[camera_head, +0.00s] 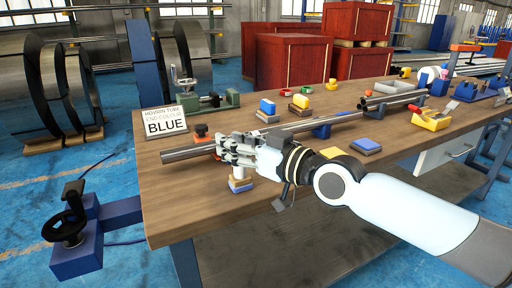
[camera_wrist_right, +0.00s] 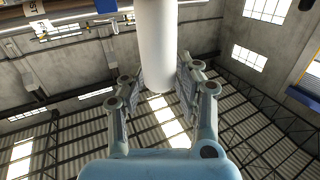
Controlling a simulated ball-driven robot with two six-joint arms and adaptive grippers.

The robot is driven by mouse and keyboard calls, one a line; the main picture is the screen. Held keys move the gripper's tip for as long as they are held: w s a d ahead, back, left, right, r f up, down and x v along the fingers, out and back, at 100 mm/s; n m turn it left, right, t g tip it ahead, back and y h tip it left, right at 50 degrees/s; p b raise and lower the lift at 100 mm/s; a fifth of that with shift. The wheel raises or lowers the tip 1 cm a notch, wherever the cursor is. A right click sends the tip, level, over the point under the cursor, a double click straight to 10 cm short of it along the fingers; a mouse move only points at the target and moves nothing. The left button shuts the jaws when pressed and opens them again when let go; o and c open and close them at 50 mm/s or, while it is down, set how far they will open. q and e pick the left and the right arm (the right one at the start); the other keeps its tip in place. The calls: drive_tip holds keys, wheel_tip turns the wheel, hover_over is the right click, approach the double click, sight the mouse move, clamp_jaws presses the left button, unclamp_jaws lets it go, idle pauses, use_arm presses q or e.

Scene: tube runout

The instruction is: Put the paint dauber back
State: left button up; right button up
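The paint dauber (camera_head: 240,184) has a white handle and a layered blue and pale foot. It is upright at the near side of the workbench (camera_head: 205,207); I cannot tell whether its foot touches the top. My right gripper (camera_head: 236,152) is around the upper handle. My left gripper is not in view.
A sign reading "BLUE" (camera_head: 165,122) stands at the bench's left end. A yellow holder (camera_head: 430,119) stands at right. The near-left bench top is clear.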

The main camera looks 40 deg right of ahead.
drive_tip(key=s+d+p, duration=0.2)
drive_tip(key=s+p, duration=0.2)
drive_tip(key=s, duration=0.6)
drive_tip(key=s+d+f+m+g+h, duration=0.1)
drive_tip(key=s+d+f+g+h, duration=0.3)
drive_tip(key=f, duration=0.7)
drive_tip(key=s+d+f+g+y, duration=0.15)
drive_tip(key=s+f, duration=0.35)
drive_tip(key=f, duration=0.7)
drive_tip(key=s+d+f+m+g+h, duration=0.1)
drive_tip(key=s+d+f+g+h, duration=0.3)
drive_tip(key=f, duration=0.7)
drive_tip(key=s+a+f+g, duration=0.2)
drive_tip(key=s+f, duration=0.3)
drive_tip(key=s, duration=0.3)
drive_tip(key=s+a+f+g+y, duration=0.1)
drive_tip(key=s+a+f+g, duration=0.1)
drive_tip(key=s+a+f, duration=0.3)
drive_tip(key=s+a+f+g+y, duration=0.1)
drive_tip(key=s+a+f+g, duration=0.2)
drive_tip(key=s, duration=0.7)
wheel_tip(320, 180, down, 2)
drive_tip(key=shift+s+a, duration=0.4)
drive_tip(key=shift+a, duration=0.05)
